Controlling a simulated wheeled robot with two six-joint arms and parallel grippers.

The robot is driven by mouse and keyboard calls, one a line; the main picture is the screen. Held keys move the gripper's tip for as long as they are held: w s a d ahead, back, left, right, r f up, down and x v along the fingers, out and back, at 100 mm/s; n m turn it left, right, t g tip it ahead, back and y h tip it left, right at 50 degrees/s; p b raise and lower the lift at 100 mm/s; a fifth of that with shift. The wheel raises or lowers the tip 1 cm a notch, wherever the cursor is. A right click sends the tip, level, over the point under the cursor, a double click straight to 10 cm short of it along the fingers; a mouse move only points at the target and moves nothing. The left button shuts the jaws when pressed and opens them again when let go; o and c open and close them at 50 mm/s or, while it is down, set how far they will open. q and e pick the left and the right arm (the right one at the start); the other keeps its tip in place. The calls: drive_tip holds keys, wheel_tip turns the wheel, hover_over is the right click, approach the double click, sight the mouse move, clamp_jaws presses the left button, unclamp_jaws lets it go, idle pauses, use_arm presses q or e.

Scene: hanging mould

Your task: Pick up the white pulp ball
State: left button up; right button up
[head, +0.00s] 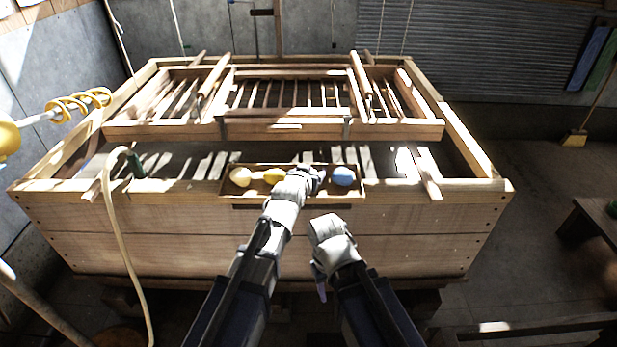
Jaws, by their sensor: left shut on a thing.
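A pale cream-white ball (240,176) sits at the left end of a shallow wooden tray (346,196) on the front of the vat. A yellow ball (273,175) lies to its right, and a blue ball (343,176) lies near the right end. My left gripper (314,180) reaches into the tray between the yellow and blue balls. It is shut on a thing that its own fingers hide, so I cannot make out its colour. My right gripper (321,291) hangs low in front of the vat, clear of the tray; its jaws are not clear.
The large wooden vat (150,220) carries a slatted frame (290,94) behind the tray. A pale hose (118,235) hangs over its front left. A broom (576,137) leans at the right wall, and a low bench (590,225) stands at the right.

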use_arm(q)
drive_tip(key=c, duration=0.5)
drive_tip(key=shift+o, duration=0.2)
drive_tip(key=shift+r, duration=0.1)
wheel_tip(320, 180, up, 10)
drive_tip(key=p, duration=1)
